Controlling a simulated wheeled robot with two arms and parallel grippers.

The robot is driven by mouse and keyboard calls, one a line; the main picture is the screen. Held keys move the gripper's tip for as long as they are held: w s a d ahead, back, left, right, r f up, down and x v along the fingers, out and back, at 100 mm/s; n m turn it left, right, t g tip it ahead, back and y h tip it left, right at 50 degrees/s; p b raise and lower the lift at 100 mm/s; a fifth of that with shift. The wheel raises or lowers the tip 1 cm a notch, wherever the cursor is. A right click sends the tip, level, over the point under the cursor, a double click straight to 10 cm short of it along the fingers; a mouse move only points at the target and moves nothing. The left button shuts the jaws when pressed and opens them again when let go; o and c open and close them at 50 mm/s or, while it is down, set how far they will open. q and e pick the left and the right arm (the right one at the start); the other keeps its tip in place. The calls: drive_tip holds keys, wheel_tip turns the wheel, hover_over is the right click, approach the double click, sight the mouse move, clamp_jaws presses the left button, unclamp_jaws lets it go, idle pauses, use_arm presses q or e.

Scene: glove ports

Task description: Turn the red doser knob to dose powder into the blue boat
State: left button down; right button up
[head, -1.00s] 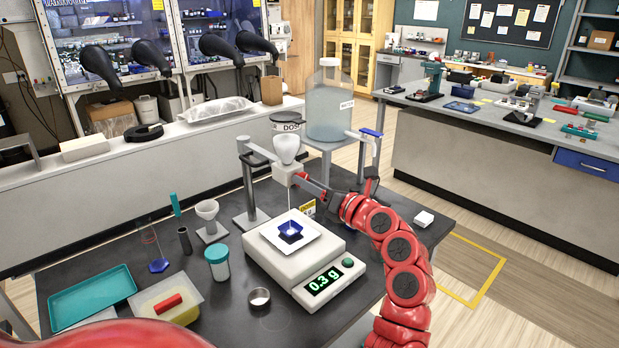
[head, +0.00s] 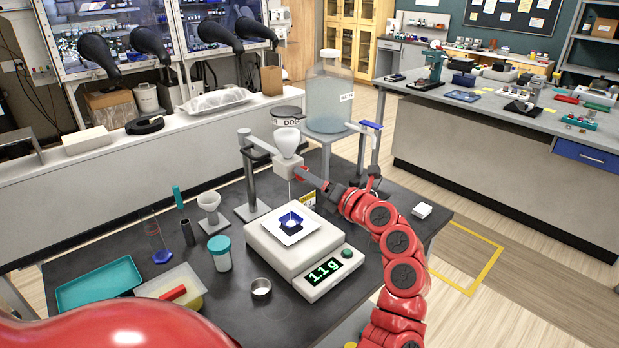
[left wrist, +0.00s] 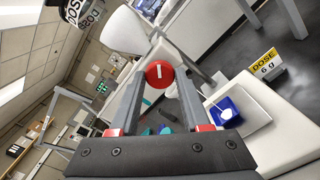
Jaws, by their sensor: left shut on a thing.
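The white doser (head: 288,142) stands on a grey stand above the balance. My left gripper (head: 306,176) is at its side, and in the left wrist view its fingers are closed on the red knob (left wrist: 160,74). A thin white stream falls from the doser. The blue boat (head: 291,220) sits on a white square on the balance (head: 270,247) and holds a little white powder; it also shows in the left wrist view (left wrist: 224,113). The display (head: 325,271) reads 1.1 g. A yellow card (left wrist: 265,65) says DOSE 6 g. My right gripper is not in view.
A capped jar (head: 221,256), a small metal cup (head: 261,288), a white funnel (head: 209,206) and a teal tray (head: 97,284) stand left of the balance on the dark table. A large water carboy (head: 330,98) is behind the doser. The table right of the balance is mostly clear.

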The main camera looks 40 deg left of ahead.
use_arm(q)
drive_tip(key=shift+c, duration=1.9)
unclamp_jaws()
drive_tip(key=shift+d, duration=0.1)
drive_tip(key=s+d+b, duration=0.1)
drive_tip(key=d+b, duration=0.3)
drive_tip(key=d, duration=1.3)
drive_tip(key=shift+s, duration=0.25)
